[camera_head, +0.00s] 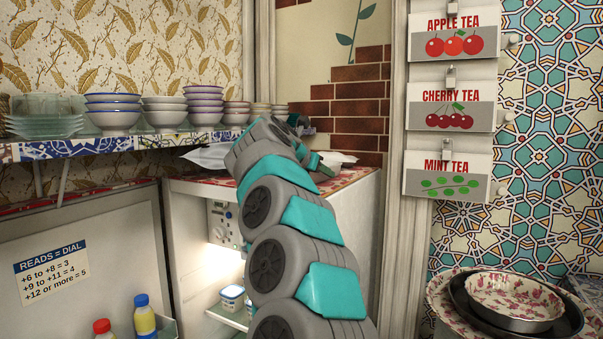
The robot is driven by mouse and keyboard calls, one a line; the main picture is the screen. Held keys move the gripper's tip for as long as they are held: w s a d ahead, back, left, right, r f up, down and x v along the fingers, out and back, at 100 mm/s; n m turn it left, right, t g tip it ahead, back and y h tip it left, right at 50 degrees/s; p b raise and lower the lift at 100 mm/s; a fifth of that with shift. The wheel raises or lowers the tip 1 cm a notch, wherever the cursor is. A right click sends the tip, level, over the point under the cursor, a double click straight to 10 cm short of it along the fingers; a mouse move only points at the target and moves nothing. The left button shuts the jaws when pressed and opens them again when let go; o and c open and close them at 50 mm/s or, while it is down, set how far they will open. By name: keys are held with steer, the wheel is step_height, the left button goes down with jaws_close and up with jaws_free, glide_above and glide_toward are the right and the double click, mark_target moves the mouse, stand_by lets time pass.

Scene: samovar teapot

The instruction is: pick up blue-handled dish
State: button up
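My arm reaches up and away from the bottom middle, and its end, my gripper (300,125), is by the back of the wall shelf, above the fridge top. The gripper is small and partly hidden behind my arm, so its fingers and anything between them cannot be made out. I cannot clearly identify a blue-handled dish. Stacked bowls with blue rims (113,110) stand on the shelf, but no handles show on them.
The patterned shelf (95,144) also holds glass dishes (45,117) and purple-rimmed bowls (205,104). Below is an open fridge (185,225) with its door (90,250) swung left. Floral bowls (515,303) sit at the lower right. Tea signs (452,107) hang on the wall.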

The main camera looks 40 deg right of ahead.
steer(key=shift+w+d+f, duration=0.15)
steer(key=shift+d+f, duration=0.05)
steer(key=shift+d, duration=0.25)
jaws_close()
stand_by(1.1)
